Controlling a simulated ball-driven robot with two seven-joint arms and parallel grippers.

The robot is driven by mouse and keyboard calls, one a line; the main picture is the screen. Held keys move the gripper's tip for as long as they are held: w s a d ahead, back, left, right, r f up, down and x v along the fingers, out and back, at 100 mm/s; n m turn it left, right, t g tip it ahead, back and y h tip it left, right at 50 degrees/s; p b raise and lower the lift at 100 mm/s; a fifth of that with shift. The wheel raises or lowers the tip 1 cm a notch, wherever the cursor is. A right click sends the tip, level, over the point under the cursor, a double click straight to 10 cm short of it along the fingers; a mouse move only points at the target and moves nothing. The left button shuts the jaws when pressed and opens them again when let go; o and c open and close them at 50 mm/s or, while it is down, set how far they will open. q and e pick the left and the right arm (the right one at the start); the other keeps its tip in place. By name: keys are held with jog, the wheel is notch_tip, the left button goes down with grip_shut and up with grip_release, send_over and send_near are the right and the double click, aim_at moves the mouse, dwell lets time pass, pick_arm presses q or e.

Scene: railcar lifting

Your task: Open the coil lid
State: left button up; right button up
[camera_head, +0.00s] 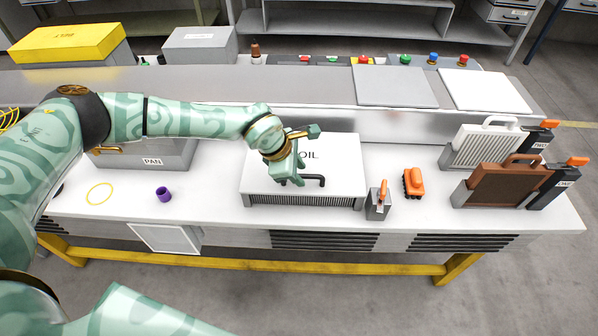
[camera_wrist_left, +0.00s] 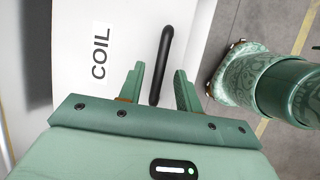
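The coil lid (camera_head: 345,160) is a white flat lid marked COIL, lying closed on a box with a grey finned front. It also fills much of the left wrist view (camera_wrist_left: 80,75). Its black bar handle (camera_head: 314,182) is near the front edge and shows in the wrist view (camera_wrist_left: 163,60). My left gripper (camera_head: 297,178) is over the handle and hides part of it and of the label. In the wrist view its two fingers (camera_wrist_left: 160,85) are apart, with the handle between them and gaps on both sides. My right gripper is not in view.
A grey PAN box (camera_head: 150,155) stands left, with a purple cup (camera_head: 163,194) and yellow ring (camera_head: 100,194) before it. A small grey block with an orange handle (camera_head: 378,205) and an orange piece (camera_head: 413,183) stand right of the coil box. Finned units (camera_head: 485,147) stand farther right.

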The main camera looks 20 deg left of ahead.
pick_arm(q)
jog(key=shift+f, duration=0.2)
jog(key=shift+c, duration=0.3)
grip_shut()
